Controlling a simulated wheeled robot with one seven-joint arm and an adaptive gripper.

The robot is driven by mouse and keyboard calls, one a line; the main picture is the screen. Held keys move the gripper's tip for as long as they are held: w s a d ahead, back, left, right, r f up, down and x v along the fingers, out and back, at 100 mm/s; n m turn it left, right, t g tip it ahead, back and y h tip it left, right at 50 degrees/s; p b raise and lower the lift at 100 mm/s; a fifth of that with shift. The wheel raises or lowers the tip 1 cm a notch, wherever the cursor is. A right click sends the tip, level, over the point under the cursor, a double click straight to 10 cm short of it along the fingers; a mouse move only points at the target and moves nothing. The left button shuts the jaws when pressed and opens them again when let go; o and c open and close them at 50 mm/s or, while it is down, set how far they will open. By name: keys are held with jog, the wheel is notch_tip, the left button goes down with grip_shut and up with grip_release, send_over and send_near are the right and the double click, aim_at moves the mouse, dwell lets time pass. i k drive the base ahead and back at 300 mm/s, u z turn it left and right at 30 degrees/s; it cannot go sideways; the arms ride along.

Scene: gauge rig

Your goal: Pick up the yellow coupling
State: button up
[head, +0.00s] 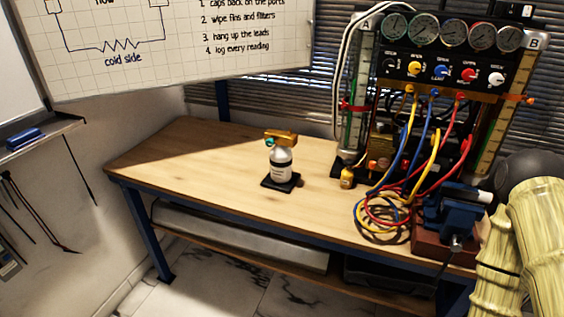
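A small yellow piece (346,178), which looks like the yellow coupling, stands on the wooden bench at the foot of the gauge rig. It is just left of the coiled hoses and appears apart from them; its fine shape is too small to tell. My arm shows at the right edge of the head view, but my gripper is out of view. Nothing is seen touching the yellow piece.
The gauge rig (450,68) stands at the back right, with red, blue and yellow hoses (385,213) coiled before it. A blue vise (452,208) is further right. A brass-topped bottle (281,165) stands mid-bench. The bench's left part (190,150) is clear.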

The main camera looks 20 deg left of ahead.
aim_at(432, 141)
jog(key=u, duration=2.2)
jog(key=k, duration=1.1)
jog(key=z, duration=1.2)
jog(key=i, duration=0.5)
jog(key=u, duration=0.05)
